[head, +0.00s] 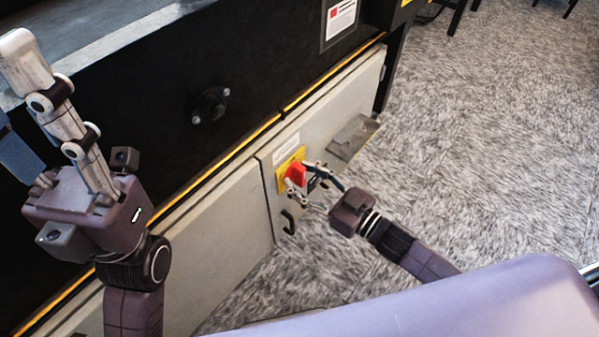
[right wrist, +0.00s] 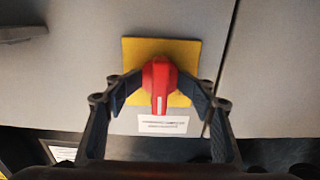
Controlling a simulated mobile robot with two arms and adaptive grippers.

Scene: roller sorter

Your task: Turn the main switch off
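The main switch is a red rotary knob (head: 296,173) on a yellow plate (head: 283,180), on the grey cabinet front in the head view. In the right wrist view the knob (right wrist: 160,78) is centred on its yellow plate (right wrist: 188,52), with its white mark pointing down in the picture. My right gripper (head: 303,180) is at the switch, with one finger on either side of the knob. Its fingers are apart; whether they touch the knob I cannot tell. My left gripper (head: 14,88) is raised at the left of the head view, fingers apart and empty.
A small black handle (head: 288,221) is below the switch on the cabinet door. A grey bracket (head: 353,137) juts out right of the switch. A white label (right wrist: 163,124) lies below the knob in the wrist view. Patterned floor (head: 480,140) is clear on the right.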

